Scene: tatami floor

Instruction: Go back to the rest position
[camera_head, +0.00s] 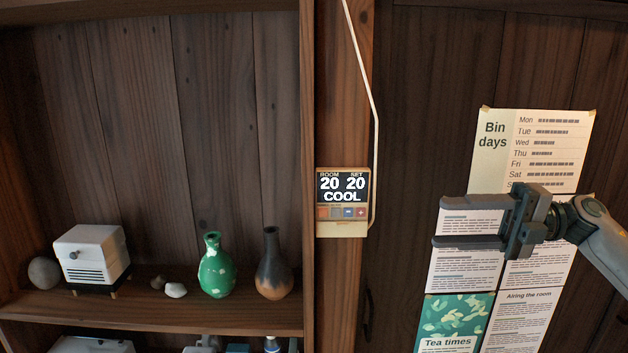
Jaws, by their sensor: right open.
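My right gripper (470,222) comes in from the right edge, with its two grey fingers pointing left and a gap between them. It is open and empty, in front of the posters on the dark wooden panel. A wall thermostat (342,225) is fixed to the wooden post left of my gripper, apart from its fingertips. Its screen reads ROOM 20, SET 20, COOL, with a row of small buttons below. My left gripper is not in view.
A wooden shelf (150,312) at left holds a white box (92,252), stones, a green vase (216,268) and a brown vase (274,268). A Bin days poster (492,160) and other sheets hang behind my gripper. A white cable (375,150) runs down beside the thermostat.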

